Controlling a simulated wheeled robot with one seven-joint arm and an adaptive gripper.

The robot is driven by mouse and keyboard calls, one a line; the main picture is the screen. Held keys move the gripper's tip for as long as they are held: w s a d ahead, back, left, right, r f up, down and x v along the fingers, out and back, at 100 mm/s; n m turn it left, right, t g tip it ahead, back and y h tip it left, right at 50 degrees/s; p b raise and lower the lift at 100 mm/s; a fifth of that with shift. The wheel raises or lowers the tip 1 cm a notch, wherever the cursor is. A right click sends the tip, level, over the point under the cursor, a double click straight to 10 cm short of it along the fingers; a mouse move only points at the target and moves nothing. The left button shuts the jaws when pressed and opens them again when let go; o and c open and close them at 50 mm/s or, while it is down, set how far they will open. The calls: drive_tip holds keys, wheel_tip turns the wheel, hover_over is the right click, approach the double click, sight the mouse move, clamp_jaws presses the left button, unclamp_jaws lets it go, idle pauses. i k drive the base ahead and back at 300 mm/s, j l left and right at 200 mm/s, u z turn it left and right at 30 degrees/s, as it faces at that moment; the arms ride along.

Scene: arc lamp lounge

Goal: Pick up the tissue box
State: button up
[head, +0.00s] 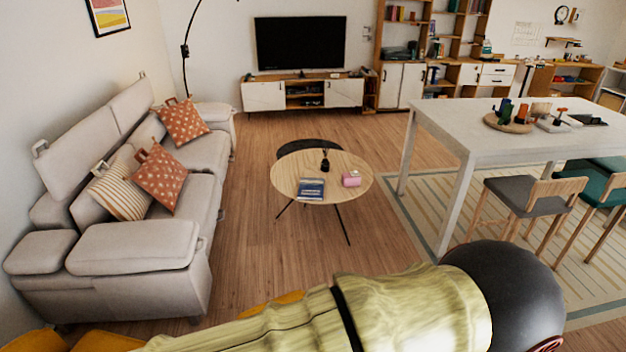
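A small pink box (351,178), which looks like the tissue box, sits on the right part of the round wooden coffee table (290,172). It is too small to make out details. A blue book or box (311,188) lies to its left on the same table, and a small dark vase-like item (325,162) stands behind them. My arm crosses the bottom of the head view, well in front of the table. My gripper's fingers do not show.
A light sofa (135,245) with cushions is on the left. A white high table (490,150) with a stool (530,195) stands on the right, on a striped rug (420,205). A low dark table (309,146) is behind the coffee table. Wooden floor between sofa and coffee table is clear.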

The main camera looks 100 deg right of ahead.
sight(347, 181)
drive_tip(key=z, duration=3.9)
drive_tip(key=l, duration=0.75)
drive_tip(key=i+l, duration=0.1)
drive_tip(key=l, duration=0.65)
drive_tip(key=i+l+z, duration=0.15)
drive_tip(key=i+l, duration=0.3)
drive_tip(key=i+l+z, duration=0.15)
drive_tip(key=i+l, duration=0.3)
drive_tip(key=i+l+z, duration=0.15)
drive_tip(key=i+l, duration=0.2)
drive_tip(key=i, duration=0.2)
drive_tip(key=i+j, duration=0.25)
drive_tip(key=i+j+z, duration=0.15)
drive_tip(key=j, duration=0.25)
drive_tip(key=i+j, duration=0.35)
drive_tip(key=i+j+z, duration=0.1)
drive_tip(key=i+j, duration=0.15)
drive_tip(key=j, duration=0.15)
drive_tip(key=i+j+z, duration=0.1)
drive_tip(key=j, duration=0.3)
drive_tip(key=i+j, duration=0.3)
drive_tip(key=j, duration=0.55)
drive_tip(key=k+j+z, duration=0.1)
drive_tip(key=j, duration=1.05)
drive_tip(key=k+j+z, duration=0.1)
drive_tip(key=j, duration=0.45)
drive_tip(key=k+j, duration=0.1)
drive_tip(key=j, duration=0.45)
drive_tip(key=z, duration=0.05)
